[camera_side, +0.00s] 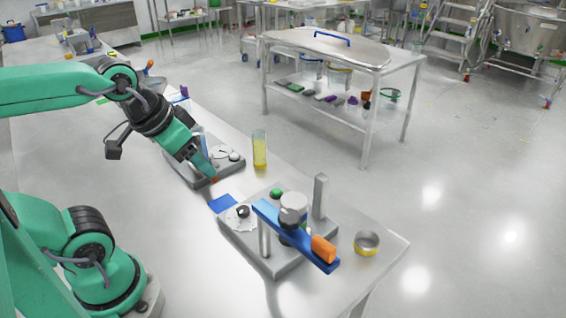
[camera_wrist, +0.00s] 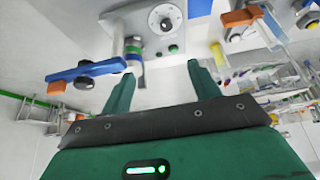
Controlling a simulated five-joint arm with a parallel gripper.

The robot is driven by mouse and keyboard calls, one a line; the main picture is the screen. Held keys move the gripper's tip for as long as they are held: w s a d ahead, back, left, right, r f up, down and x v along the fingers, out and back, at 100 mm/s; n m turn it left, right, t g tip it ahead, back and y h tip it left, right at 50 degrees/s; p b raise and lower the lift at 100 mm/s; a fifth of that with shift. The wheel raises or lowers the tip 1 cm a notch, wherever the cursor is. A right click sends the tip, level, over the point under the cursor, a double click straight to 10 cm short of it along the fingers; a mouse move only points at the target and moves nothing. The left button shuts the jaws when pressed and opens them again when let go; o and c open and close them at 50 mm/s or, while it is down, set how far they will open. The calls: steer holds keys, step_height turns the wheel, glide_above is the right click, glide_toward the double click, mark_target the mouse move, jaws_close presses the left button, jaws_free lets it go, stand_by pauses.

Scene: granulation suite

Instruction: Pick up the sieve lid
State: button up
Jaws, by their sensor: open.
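I cannot tell for certain which part is the sieve lid. A shallow round metal piece with a yellow lower band (camera_side: 367,243) lies near the bench's right corner in the side view. A pale, grey-topped cylinder (camera_side: 292,203) stands at the near grey station; a banded stack (camera_wrist: 134,50) shows in the wrist view. My gripper (camera_side: 208,172) is above the bench by the farther station, apart from both candidates in the side view. In the wrist view my gripper (camera_wrist: 160,72) has its fingers spread, with nothing between them.
The near station (camera_side: 275,265) carries a blue bar (camera_side: 268,217) with an orange end and an upright post (camera_side: 320,196). A farther station (camera_side: 190,174) sits under my gripper. A yellow-filled clear cylinder (camera_side: 260,150) stands beside it. A blue pad (camera_side: 222,203) lies between stations.

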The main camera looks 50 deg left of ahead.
steer(key=shift+o, duration=1.4)
steer(key=w+d+f+m+g, duration=0.1)
steer(key=w+d+m, duration=0.2)
steer(key=w, duration=0.2)
steer(key=w+d+f+m+g, duration=0.1)
steer(key=w+d+m+g, duration=0.1)
steer(key=w, duration=0.3)
steer(key=w+d+f+m+g, duration=0.1)
steer(key=w+d+m+g, duration=0.1)
steer(key=w+d+m, duration=0.1)
steer(key=shift+w+d+f+m, duration=0.15)
steer(key=shift+w+d, duration=0.15)
steer(key=shift+w, duration=0.4)
steer(key=shift+w+d+f+m, duration=0.15)
steer(key=shift+w+d, duration=0.15)
steer(key=shift+w, duration=0.35)
steer(key=shift+w+d+f+g, duration=0.3)
steer(key=shift+w+d, duration=0.05)
steer(key=shift+f, duration=0.15)
